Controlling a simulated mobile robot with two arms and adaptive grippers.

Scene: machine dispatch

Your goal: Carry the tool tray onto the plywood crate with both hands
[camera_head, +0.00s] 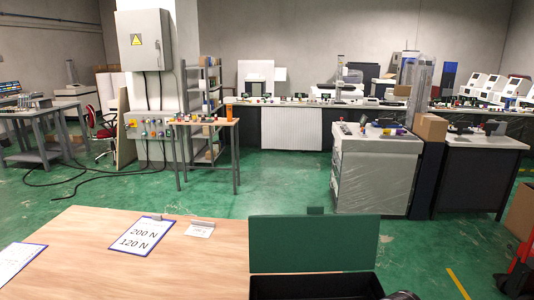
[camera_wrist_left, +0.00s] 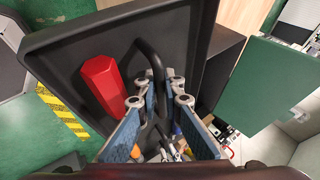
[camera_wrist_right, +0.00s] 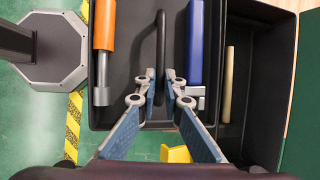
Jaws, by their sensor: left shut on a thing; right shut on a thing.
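The tool tray is dark, with a raised rim and a black bar handle. It shows in the left wrist view (camera_wrist_left: 60,45) and the right wrist view (camera_wrist_right: 125,60). My left gripper (camera_wrist_left: 164,82) is shut on a black handle bar beside a red hexagonal piece (camera_wrist_left: 102,85). My right gripper (camera_wrist_right: 161,78) is shut on a black handle bar, between an orange-handled tool (camera_wrist_right: 104,30) and a blue tool (camera_wrist_right: 195,45). I cannot make out the tray or either gripper clearly in the head view. I cannot identify the plywood crate in any view.
A black box with a raised green lid (camera_head: 315,243) stands at the wooden table (camera_head: 205,255). The box lies close beside the tray in the right wrist view. Clipboards (camera_head: 142,235) lie on the table. Beyond it is open green floor (camera_head: 270,185).

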